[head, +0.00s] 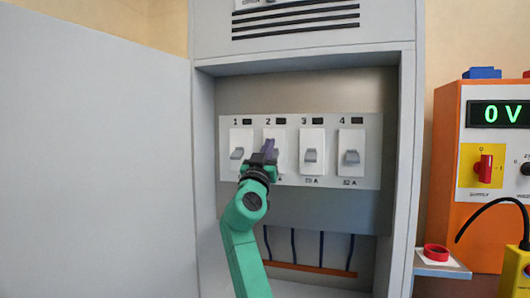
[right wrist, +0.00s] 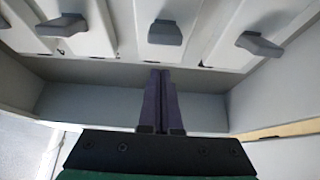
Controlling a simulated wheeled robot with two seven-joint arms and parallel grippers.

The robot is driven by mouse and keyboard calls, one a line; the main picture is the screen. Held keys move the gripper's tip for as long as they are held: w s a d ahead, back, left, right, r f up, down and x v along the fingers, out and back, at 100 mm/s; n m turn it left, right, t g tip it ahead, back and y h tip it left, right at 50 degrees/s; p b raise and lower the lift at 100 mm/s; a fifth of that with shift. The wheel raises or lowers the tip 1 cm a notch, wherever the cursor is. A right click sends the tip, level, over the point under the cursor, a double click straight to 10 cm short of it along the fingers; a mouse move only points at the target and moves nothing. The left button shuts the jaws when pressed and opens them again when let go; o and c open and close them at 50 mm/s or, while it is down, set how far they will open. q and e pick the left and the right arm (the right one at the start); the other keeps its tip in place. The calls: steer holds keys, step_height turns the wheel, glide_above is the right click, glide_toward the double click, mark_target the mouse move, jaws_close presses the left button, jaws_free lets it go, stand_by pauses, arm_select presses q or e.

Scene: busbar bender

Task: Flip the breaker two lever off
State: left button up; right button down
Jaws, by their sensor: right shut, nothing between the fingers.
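Breaker two (head: 281,136) is a white switch plate under the number 2 on the grey panel. In the head view its lever is hidden behind my right gripper (head: 269,150), which is at the front of this plate. In the right wrist view a grey lever (right wrist: 165,32), seemingly breaker two's, sticks out just beyond my shut, empty right gripper (right wrist: 160,74). A gap shows in that picture between fingertips and lever; contact cannot be confirmed. My left gripper is not in view.
Levers of breakers one (head: 237,153), three (head: 311,155) and four (head: 351,157) flank it closely. The cabinet door (head: 95,150) stands at left. An orange supply box (head: 450,215) reading 0 V and a red button (head: 436,252) are at right.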

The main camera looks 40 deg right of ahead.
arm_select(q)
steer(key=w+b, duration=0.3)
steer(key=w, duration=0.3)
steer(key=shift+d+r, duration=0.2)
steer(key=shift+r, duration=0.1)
arm_select(e)
steer(key=v, duration=1)
steer(key=shift+w+d+f, duration=0.15)
steer(key=shift+w+f, duration=0.1)
steer(key=shift+f, duration=0.1)
